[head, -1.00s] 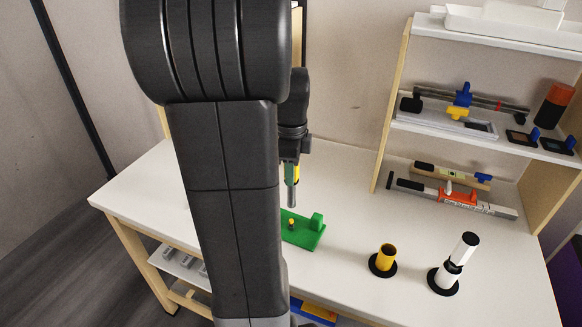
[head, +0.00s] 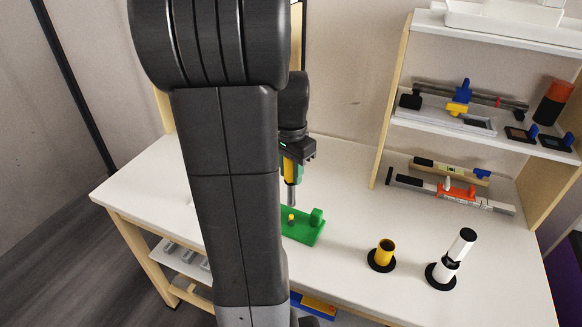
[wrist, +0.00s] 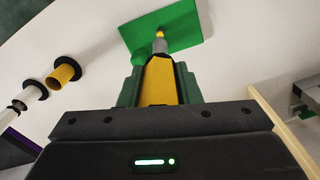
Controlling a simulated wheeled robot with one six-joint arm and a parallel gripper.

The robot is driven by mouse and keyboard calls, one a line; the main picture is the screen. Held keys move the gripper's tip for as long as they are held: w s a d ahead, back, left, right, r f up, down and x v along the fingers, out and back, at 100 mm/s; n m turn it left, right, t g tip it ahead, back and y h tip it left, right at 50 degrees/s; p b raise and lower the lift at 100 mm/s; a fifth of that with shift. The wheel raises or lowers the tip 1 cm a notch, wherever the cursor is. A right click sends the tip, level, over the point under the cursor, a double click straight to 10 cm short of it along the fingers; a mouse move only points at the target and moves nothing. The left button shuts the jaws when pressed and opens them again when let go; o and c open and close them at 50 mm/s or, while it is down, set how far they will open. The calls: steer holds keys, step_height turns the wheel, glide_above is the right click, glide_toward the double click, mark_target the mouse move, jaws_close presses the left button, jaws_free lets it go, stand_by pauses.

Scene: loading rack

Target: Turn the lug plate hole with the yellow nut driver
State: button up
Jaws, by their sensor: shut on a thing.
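My gripper (head: 292,165) is shut on the yellow nut driver (head: 290,173), which points down roughly upright. In the wrist view the driver's yellow handle (wrist: 160,82) sits between the green fingers of my gripper (wrist: 160,92). Its grey shaft (head: 291,195) ends just above the green lug plate (head: 304,230), in line with a small yellow stud (head: 291,217). The stud also shows in the wrist view (wrist: 159,34), just beyond the tip. I cannot tell whether tip and stud touch. My arm hides the plate's left part in the head view.
A yellow cup (head: 385,252) on a black base stands right of the plate. A white holder (head: 448,268) with a white-handled piece stands further right. A shelf rack (head: 500,126) with several tools stands at the back right. The table between plate and rack is clear.

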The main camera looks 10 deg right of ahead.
mark_target(291, 184)
steer(key=shift+f+b, duration=1.2)
steer(key=shift+f, duration=1.05)
steer(key=shift+f+b, duration=0.35)
steer(key=shift+f, duration=0.2)
steer(key=m, duration=0.3)
steer(key=shift+r+p, duration=0.1)
steer(key=shift+p, duration=0.2)
steer(key=shift+m, duration=1)
